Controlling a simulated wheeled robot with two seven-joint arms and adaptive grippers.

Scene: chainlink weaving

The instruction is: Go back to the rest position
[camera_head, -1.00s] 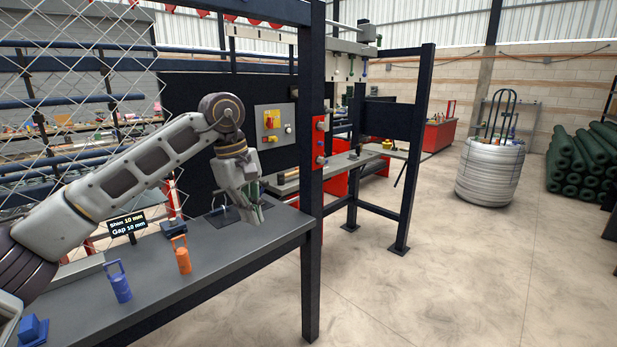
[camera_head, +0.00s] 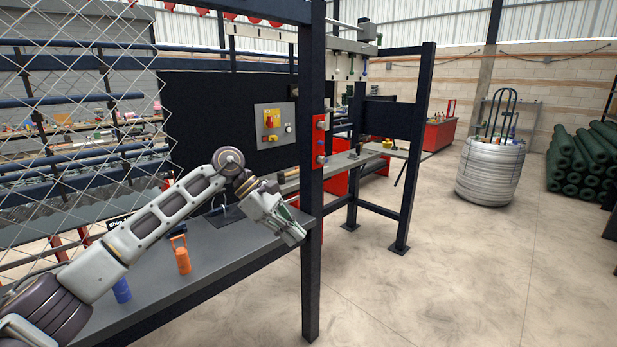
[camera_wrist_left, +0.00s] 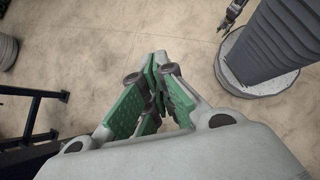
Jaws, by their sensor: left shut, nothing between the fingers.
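My left gripper (camera_head: 292,231) is shut and empty. It hangs in the air at the right end of the grey workbench, close to the dark post, pointing down and to the right. In the left wrist view its green-padded fingers (camera_wrist_left: 155,75) meet at the tips, with only bare floor beyond them. What looks like my right gripper (camera_wrist_left: 235,12) shows small at the top edge of the left wrist view, too small to tell its jaws.
The grey workbench (camera_head: 225,262) holds an orange handled piece (camera_head: 182,258) and a blue one (camera_head: 121,290), partly behind my arm. A dark post (camera_head: 312,260) stands at its right end. Chain-link mesh (camera_head: 80,110) hangs at left. The floor (camera_head: 480,280) at right is clear.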

